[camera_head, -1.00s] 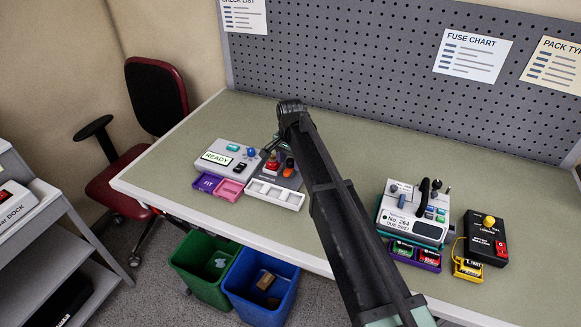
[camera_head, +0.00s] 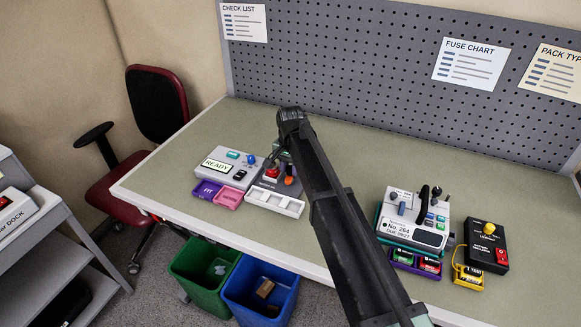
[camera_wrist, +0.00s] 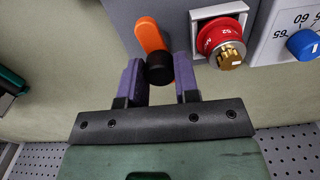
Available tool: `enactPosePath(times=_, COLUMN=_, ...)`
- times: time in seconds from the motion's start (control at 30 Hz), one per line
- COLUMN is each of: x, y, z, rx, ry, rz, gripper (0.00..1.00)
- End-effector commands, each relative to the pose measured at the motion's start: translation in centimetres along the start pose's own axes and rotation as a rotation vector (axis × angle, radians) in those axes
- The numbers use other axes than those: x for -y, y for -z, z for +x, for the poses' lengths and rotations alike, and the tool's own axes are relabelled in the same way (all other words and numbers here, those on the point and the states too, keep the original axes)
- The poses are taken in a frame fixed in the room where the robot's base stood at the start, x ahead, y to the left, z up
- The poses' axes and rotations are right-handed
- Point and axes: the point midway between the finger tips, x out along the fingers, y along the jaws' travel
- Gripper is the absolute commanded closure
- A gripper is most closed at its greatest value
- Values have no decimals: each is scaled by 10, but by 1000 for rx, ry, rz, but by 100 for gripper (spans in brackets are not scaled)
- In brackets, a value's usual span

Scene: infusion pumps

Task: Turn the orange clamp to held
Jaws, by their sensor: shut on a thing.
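The orange clamp (camera_wrist: 150,36) is a lever with a round black knob at its end, mounted on a grey unit. In the wrist view it slants from upper left down to the knob. My gripper (camera_wrist: 157,66) has its two purple-padded fingers on either side of the black knob and is shut on it. In the head view the orange clamp (camera_head: 289,181) shows small beside my arm, which hides part of its unit. A red dial (camera_wrist: 222,38) with a brass centre sits in a white frame to the right of the clamp.
A white tray (camera_head: 275,202) lies in front of the clamp's unit. Another pump (camera_head: 412,218) and a black box (camera_head: 486,243) stand to the right. The table between is clear.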

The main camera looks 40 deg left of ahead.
Motion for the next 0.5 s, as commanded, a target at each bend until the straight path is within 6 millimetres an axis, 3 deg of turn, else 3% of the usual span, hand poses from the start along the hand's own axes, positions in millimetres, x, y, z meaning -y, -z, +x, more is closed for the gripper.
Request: enactPosePath(times=0.5, x=0, y=0, z=0, rx=0, ry=0, rz=-464, gripper=94)
